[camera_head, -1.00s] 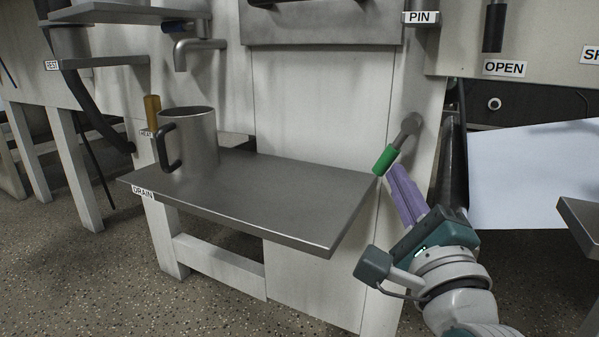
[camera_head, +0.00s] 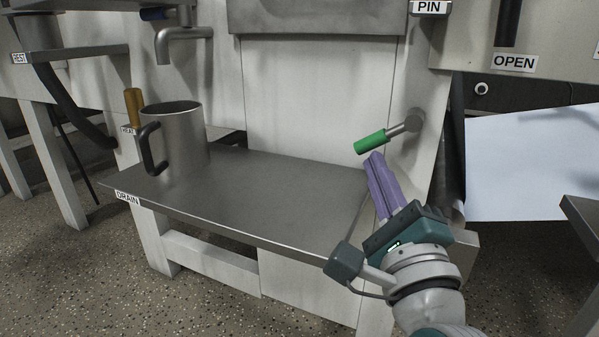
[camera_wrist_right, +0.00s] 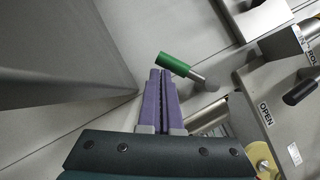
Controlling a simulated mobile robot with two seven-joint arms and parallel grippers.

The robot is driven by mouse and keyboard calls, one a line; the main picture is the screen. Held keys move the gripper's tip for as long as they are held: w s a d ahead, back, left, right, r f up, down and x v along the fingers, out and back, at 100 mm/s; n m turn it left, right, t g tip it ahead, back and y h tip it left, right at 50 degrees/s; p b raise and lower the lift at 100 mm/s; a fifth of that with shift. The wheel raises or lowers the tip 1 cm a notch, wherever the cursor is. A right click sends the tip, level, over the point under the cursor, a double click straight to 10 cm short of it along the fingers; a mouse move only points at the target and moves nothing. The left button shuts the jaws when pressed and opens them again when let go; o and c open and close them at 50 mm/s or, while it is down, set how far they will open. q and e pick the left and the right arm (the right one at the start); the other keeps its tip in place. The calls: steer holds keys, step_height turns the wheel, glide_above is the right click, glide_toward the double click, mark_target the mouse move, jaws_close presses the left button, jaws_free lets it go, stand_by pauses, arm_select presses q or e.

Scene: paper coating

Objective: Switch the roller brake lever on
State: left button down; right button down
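The lever with a green handle (camera_head: 371,142) and a metal shaft (camera_head: 404,125) is mounted on the pale machine post at the right of the drain shelf. Its handle points left and slightly down in the head view. My right gripper (camera_head: 376,160) has purple fingers that look pressed together, with tips just below the green handle. In the right wrist view the green handle (camera_wrist_right: 173,64) lies just beyond the fingertips (camera_wrist_right: 160,73), not between them. Whether the tips touch it I cannot tell. My left gripper is not in view.
A metal shelf (camera_head: 235,190) labelled DRAIN holds a metal mug (camera_head: 182,135). A brown handle (camera_head: 133,108) stands beside the mug. A white sheet (camera_head: 530,165) hangs at the right, below the OPEN label (camera_head: 514,62). A metal plate edge (camera_head: 583,225) juts in at the right.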

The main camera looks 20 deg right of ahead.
steer(key=shift+w+a+r, duration=0.1)
steer(key=shift+r, duration=0.05)
steer(key=shift+w+a, duration=0.15)
stand_by(0.4)
steer(key=p+v, duration=0.2)
steer(key=v, duration=0.8)
steer(key=shift+r+p, duration=0.1)
steer(key=shift+p, duration=0.25)
